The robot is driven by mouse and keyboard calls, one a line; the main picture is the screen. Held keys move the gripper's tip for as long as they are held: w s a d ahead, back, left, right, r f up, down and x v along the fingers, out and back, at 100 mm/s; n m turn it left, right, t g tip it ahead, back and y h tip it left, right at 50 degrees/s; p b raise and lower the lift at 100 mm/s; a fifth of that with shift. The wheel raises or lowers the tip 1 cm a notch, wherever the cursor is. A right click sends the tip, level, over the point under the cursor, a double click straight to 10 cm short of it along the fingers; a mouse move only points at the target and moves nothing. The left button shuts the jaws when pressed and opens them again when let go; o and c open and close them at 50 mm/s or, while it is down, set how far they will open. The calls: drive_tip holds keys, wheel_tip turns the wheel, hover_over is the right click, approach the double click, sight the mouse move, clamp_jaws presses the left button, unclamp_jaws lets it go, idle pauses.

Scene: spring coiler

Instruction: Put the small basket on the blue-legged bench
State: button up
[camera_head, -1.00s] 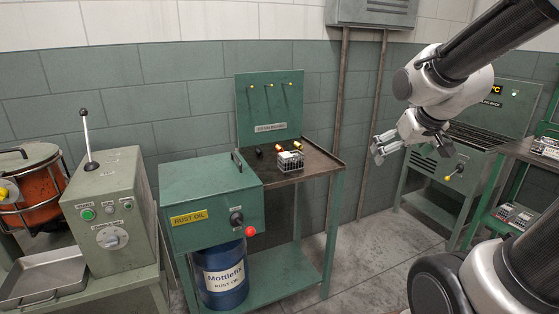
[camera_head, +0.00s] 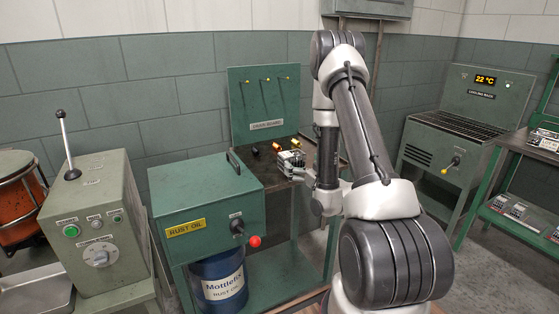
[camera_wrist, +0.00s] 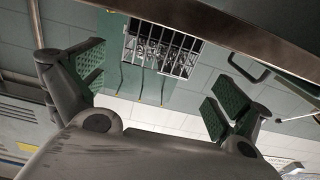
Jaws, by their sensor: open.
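The small wire basket (camera_head: 291,160) stands on the dark top of the green-framed bench (camera_head: 262,181), near its right side. It holds small items that I cannot make out. My gripper (camera_head: 302,175) is at the bench's right edge, close beside the basket, partly hidden by my own arm. In the wrist view, my gripper (camera_wrist: 156,85) has its two green-padded fingers spread wide and empty. The basket (camera_wrist: 162,50) lies ahead, between and beyond the fingers. I cannot tell from the head view if a finger touches it. No bench with clearly blue legs shows.
The rust oil box (camera_head: 207,208) with a red knob stands left of the basket, above a blue drum (camera_head: 219,277). A grey-green lever machine (camera_head: 97,226) is at left. A cooling rack (camera_head: 462,125) and a green shelf (camera_head: 520,190) stand at right.

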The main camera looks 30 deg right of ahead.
sight(292, 153)
drive_tip(key=w, duration=0.7)
drive_tip(key=shift+w+r, duration=0.2)
drive_tip(key=shift+w, duration=0.15)
drive_tip(key=shift+r, duration=0.1)
drive_tip(key=c, duration=1.5)
